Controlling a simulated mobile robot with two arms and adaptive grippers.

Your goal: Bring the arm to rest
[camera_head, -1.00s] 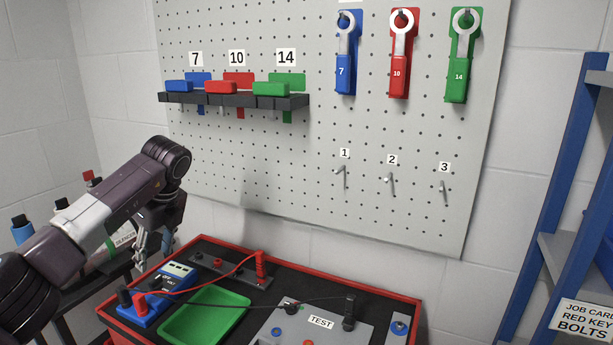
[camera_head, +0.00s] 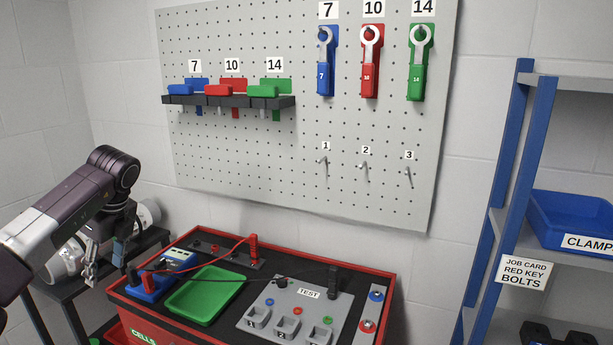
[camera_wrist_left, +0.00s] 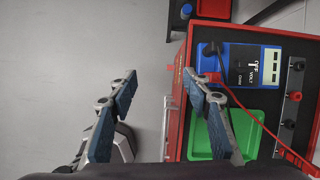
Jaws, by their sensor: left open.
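My left arm comes in from the left in the head view. Its gripper (camera_head: 105,262) hangs pointing down, left of the red-edged bench (camera_head: 300,250). In the left wrist view the left gripper (camera_wrist_left: 160,90) has its two fingers wide apart with nothing between them. Grey floor shows between the fingers. The right finger overlaps the view of the green tray (camera_wrist_left: 240,128) and the blue volt meter (camera_wrist_left: 240,75). My right gripper is not in view.
The bench bears the green tray (camera_head: 206,294), the meter (camera_head: 165,275), cables and a grey test panel (camera_head: 300,308). A pegboard (camera_head: 250,160) with tools stands behind. Blue shelving (camera_head: 515,170) holds a blue bin (camera_head: 570,224) at right. A dark table (camera_head: 62,300) stands at left.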

